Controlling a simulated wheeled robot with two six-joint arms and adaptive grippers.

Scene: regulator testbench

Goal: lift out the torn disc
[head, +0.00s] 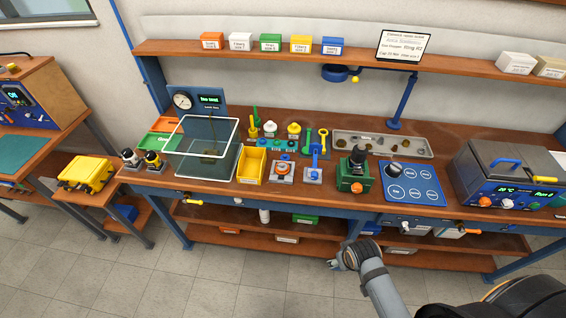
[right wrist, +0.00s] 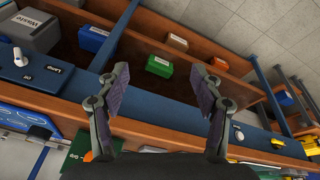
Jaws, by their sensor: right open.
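I cannot make out a torn disc in either view. A green fixture (head: 355,184) with a black rounded part (head: 357,156) on top stands near the bench's front edge. To its right lies a blue mat (head: 432,190) printed with labelled circles, with a dark round part (head: 396,169) at its upper left. My right gripper (head: 336,264) is in front of the bench, below the top and apart from these things. In the right wrist view it (right wrist: 166,82) is open with nothing between its fingers. My left gripper is not in view.
A grey metal tray (head: 345,136) with small parts lies behind the fixture. A yellow bin (head: 252,165) and a clear tank (head: 205,162) stand to the left, a blue-grey bath (head: 510,170) to the right. The lower shelf holds bins, including a green one (right wrist: 160,67).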

